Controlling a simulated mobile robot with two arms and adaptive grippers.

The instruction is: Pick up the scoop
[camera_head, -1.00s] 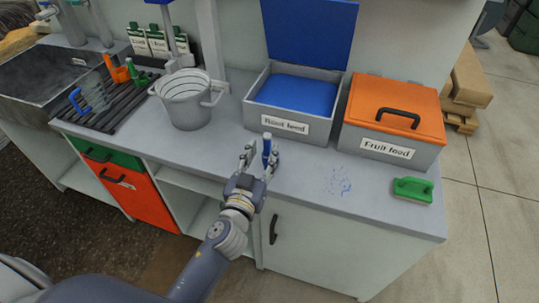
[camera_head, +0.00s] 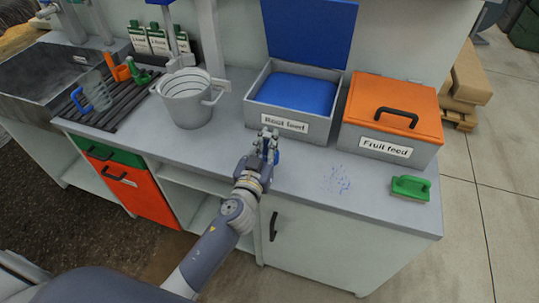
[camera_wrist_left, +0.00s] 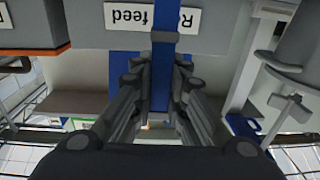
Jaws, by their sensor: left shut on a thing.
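My left gripper (camera_head: 270,138) is at the front of the bin labelled Root feed (camera_head: 317,131), above the counter. Its fingers are shut on a slim upright blue thing (camera_head: 276,156), which looks like the scoop's handle. In the left wrist view the blue piece (camera_wrist_left: 163,18) shows between the fingers (camera_wrist_left: 160,85), in front of the bin's label. The fingers hide most of it, so its full shape and whether it touches the counter cannot be told. My right gripper is not in view.
The open bin has its blue lid (camera_head: 310,35) raised. The closed orange-lidded Fruit feed bin (camera_head: 395,108) stands to its right. A grey bucket (camera_head: 188,105) stands left, beside a drying rack (camera_head: 108,105). A green brush (camera_head: 410,188) and blue specks (camera_head: 337,180) are on the counter's right.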

